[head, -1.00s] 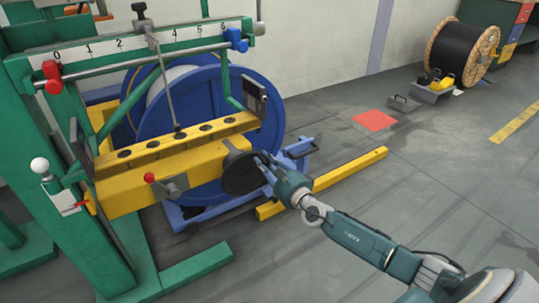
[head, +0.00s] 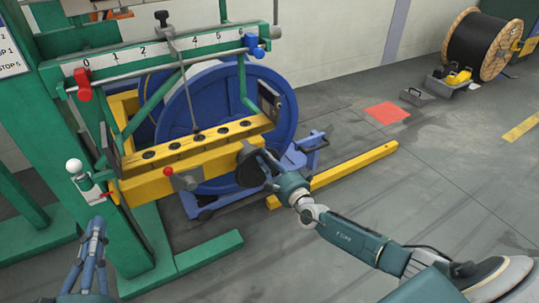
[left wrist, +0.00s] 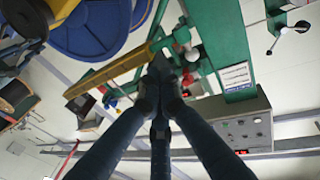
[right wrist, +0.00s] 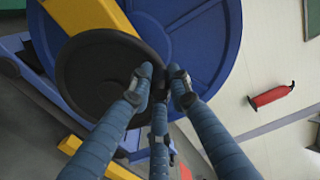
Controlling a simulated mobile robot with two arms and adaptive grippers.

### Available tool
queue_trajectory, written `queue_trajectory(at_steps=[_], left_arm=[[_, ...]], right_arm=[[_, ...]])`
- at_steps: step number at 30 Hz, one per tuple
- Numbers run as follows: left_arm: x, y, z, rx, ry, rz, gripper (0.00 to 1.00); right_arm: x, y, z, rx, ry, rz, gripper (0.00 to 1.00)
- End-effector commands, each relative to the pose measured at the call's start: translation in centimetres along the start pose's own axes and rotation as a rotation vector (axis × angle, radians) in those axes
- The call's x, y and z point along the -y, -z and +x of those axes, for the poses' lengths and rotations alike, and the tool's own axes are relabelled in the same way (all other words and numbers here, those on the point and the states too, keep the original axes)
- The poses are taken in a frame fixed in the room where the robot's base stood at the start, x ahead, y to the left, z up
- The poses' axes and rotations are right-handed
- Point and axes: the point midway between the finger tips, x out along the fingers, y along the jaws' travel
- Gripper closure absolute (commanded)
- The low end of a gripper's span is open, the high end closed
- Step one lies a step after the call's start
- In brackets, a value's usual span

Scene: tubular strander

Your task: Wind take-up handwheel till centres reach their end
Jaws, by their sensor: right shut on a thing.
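The handwheel is a black disc (head: 249,168) on the right end of the yellow beam (head: 150,187). In the right wrist view the handwheel (right wrist: 95,80) fills the left middle. My right gripper (head: 268,163) is shut at the wheel's right side, its fingertips against the rim; what exactly lies between them is hidden. My left gripper (head: 96,228) is empty at the lower left, away from the wheel. Its fingertips are together in the left wrist view (left wrist: 160,72). A grey pointer slide (head: 172,35) sits near the middle of the numbered scale (head: 165,50). The centres cannot be clearly made out.
A red stop (head: 83,84) and blue stop (head: 254,46) sit on the scale's rod. A blue reel (head: 235,115) stands behind the beam. A white-knobbed lever (head: 74,166) is at left. A yellow floor beam (head: 350,172) lies at right. Open floor extends right.

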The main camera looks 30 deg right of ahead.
Motion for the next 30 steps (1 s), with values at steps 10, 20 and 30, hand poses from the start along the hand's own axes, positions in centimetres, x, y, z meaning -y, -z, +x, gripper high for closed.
queue_trajectory(at_steps=[10, 20, 30], left_arm=[[0.6, -4.5, -0.9, 0.203, 0.012, 0.004, 1.00], [0.7, -5.1, -1.1, 0.225, 0.013, 0.004, 1.00], [0.7, -5.0, -1.1, 0.224, 0.013, 0.004, 1.00]], right_arm=[[0.3, -0.9, 0.1, 0.005, 0.004, -0.062, 1.00], [0.1, -1.1, 0.1, 0.006, 0.003, -0.069, 1.00], [0.1, -0.9, 0.1, 0.004, 0.001, -0.069, 0.63]])
